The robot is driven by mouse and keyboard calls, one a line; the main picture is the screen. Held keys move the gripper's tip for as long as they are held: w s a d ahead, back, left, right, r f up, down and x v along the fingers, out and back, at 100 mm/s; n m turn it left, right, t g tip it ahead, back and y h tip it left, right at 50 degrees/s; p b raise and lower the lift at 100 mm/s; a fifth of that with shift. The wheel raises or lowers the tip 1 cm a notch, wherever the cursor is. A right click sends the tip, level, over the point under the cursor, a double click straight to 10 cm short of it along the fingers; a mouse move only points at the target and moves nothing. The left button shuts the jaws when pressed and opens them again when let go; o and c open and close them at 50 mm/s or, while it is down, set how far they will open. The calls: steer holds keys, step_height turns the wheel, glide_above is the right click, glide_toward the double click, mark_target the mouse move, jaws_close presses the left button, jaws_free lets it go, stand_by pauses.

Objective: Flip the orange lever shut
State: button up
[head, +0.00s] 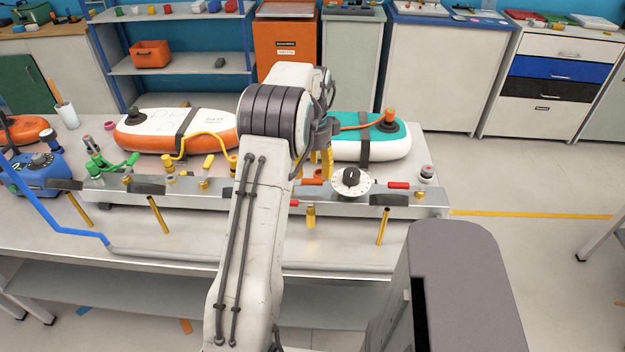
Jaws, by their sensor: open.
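My gripper (314,172) points down over the metal manifold rail (430,199), right of the middle of the bench. My own arm hides part of it. Its yellow fingertips look apart, with nothing seen between them. A small orange-red handle (310,181) shows just under the fingertips, partly covered; I cannot tell whether it is the orange lever, how it is turned, or whether the gripper touches it.
A white dial (350,182) with a black knob and a red handle (398,185) are right of my gripper. The bench front is clear.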

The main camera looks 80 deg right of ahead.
mark_target(312, 182)
steer(key=shift+f, duration=2.15)
jaws_close()
